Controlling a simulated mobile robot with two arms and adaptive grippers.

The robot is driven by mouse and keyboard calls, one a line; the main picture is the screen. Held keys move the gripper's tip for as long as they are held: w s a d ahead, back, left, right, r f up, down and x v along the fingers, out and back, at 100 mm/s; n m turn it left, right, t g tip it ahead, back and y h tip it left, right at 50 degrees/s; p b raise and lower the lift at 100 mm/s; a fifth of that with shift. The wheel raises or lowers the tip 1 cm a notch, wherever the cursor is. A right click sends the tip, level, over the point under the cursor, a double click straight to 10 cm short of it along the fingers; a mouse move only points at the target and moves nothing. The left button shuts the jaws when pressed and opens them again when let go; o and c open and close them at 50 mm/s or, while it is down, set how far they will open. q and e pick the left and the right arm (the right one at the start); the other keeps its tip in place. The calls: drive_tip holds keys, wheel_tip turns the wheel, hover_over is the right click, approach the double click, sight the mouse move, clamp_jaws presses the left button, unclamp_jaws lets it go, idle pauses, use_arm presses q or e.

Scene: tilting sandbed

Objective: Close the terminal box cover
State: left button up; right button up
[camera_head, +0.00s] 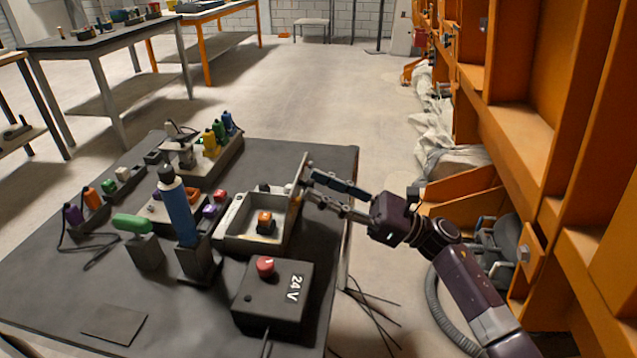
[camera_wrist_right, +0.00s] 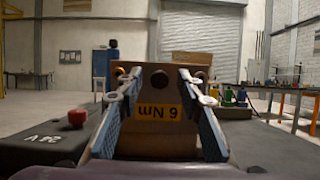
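The grey terminal box (camera_head: 245,239) stands near the right edge of the dark table, its top open and an orange part inside. Its cover (camera_head: 298,176) stands upright along the box's right side. My right gripper (camera_head: 309,182) comes in from the right, with its fingers open beside the cover's outer face. In the right wrist view, the cover (camera_wrist_right: 155,136) is straight ahead with an orange "6 Nm" label, upside down. The open fingers (camera_wrist_right: 160,88) lie on either side of the label; I cannot tell whether they touch the cover. My left gripper is not in view.
A dark 24 V box (camera_head: 273,300) with a red button stands in front of the terminal box. A blue-handled tool (camera_head: 177,212) stands upright in a holder to its left. An orange frame (camera_head: 530,110) is at the right. Floor is clear behind the table.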

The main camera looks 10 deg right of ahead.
drive_tip(key=shift+w+a+r, duration=0.15)
drive_tip(key=shift+a+r, duration=0.05)
drive_tip(key=shift+a, duration=0.2)
drive_tip(key=shift+c, duration=0.6)
clamp_jaws()
